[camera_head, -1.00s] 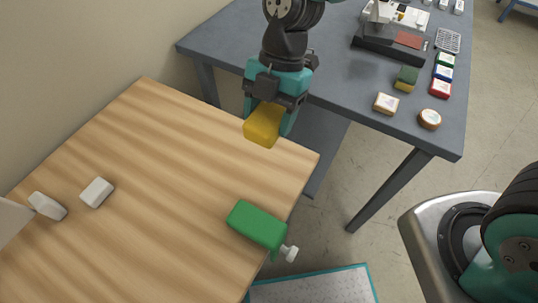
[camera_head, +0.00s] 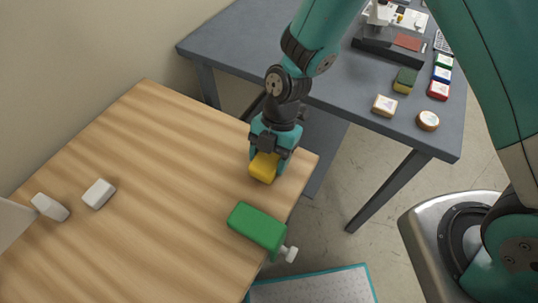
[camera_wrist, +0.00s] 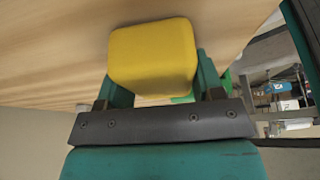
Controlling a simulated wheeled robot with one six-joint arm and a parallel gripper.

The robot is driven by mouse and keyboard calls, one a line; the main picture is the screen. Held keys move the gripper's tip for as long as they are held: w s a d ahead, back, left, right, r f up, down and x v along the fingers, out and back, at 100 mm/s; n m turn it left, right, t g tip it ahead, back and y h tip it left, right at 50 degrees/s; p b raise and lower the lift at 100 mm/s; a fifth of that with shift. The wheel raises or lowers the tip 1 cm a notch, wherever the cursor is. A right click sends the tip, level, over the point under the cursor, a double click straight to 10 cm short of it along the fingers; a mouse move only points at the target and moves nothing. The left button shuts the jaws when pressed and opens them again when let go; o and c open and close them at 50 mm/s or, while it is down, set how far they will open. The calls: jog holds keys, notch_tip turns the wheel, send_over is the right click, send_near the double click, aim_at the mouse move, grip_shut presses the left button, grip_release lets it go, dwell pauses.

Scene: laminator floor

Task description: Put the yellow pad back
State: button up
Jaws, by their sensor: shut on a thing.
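The yellow pad (camera_head: 264,167) is a small block with rounded edges. My gripper (camera_head: 266,160) is shut on it near the far right corner of the wooden table (camera_head: 150,180). In the wrist view the yellow pad (camera_wrist: 153,56) sits between the two fingers, with the wood grain behind it. I cannot tell whether the pad touches the table top or is held just above it.
A green clamp (camera_head: 257,226) is on the table edge close in front of my gripper. Two white blocks (camera_head: 99,193) (camera_head: 50,206) lie at the left. A grey table (camera_head: 330,75) behind holds several small pads and a device. The middle of the wooden table is clear.

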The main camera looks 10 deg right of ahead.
jog(key=shift+f, duration=0.15)
jog(key=o, duration=1.1)
jog(key=shift+c, duration=0.2)
jog(key=b+v, duration=0.2)
jog(key=v, duration=1)
jog(key=s+d+r+m+t, duration=0.1)
jog(key=s+d+r+m, duration=0.2)
jog(key=s+r+m, duration=0.4)
jog(key=s+d+r+m+t+y, duration=0.1)
jog(key=s+d+r+m, duration=0.3)
jog(key=m, duration=1)
jog(key=s+r+t, duration=0.1)
jog(key=s+r, duration=0.2)
jog(key=r, duration=0.1)
jog(key=shift+t, duration=0.3)
jog(key=shift+a, duration=0.1)
